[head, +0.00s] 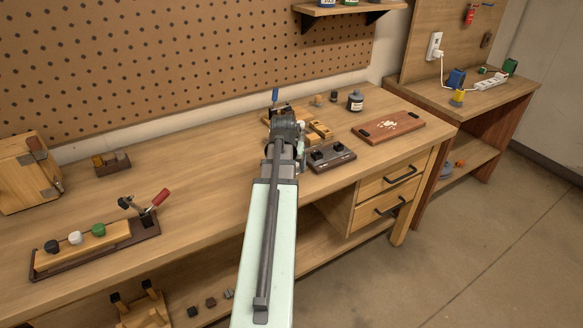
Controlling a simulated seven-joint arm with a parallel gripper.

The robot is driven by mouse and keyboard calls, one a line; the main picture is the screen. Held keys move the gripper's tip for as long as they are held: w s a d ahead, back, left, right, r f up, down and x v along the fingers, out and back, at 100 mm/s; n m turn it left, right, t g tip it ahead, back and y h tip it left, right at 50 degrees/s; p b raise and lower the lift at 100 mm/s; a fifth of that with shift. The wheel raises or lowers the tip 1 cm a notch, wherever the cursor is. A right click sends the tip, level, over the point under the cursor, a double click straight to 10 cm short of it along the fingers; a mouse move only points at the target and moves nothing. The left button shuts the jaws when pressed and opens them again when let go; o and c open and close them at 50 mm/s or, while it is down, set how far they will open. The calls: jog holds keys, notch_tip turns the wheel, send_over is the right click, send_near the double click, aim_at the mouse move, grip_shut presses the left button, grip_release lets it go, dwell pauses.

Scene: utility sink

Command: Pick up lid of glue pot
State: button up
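A small grey jar with a pale label (355,103), which looks like the glue pot, stands upright towards the back right of the workbench. A grey-blue cap, which looks like its lid (356,93), sits on top of it. My arm reaches over the bench from the bottom of the head view. The end of my arm with my gripper (283,122) is left of the jar and clearly apart from it. The fingers are hidden or too small to make out, so I cannot tell whether they are open or what is between them.
A small dark bottle (333,96) stands left of the jar. A reddish board with dark handles (388,126) lies to its right. A dark block with knobs (330,156) and wooden pieces (319,130) lie near my gripper. The pegboard (180,60) rises behind the bench.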

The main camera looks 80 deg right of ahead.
jog(key=shift+c, duration=1)
jog(key=shift+r, duration=0.1)
notch_tip(320, 180, up, 9)
jog(key=shift+d+r, duration=0.1)
jog(key=shift+r, duration=0.1)
jog(key=shift+w+d+r, duration=0.15)
jog(key=shift+d+r, duration=0.05)
jog(key=w+d+r, duration=0.4)
jog(key=w+d, duration=0.3)
jog(key=d, duration=0.5)
jog(key=shift+n, duration=0.3)
jog(key=shift+w+a+f, duration=0.1)
jog(key=shift+a+f, duration=0.05)
jog(key=shift+f, duration=1.5)
jog(key=shift+w+a+f, duration=0.1)
jog(key=shift+a+f, duration=0.05)
jog(key=shift+f, duration=1.45)
jog(key=shift+f, duration=0.1)
jog(key=shift+c, duration=0.2)
jog(key=o, duration=1)
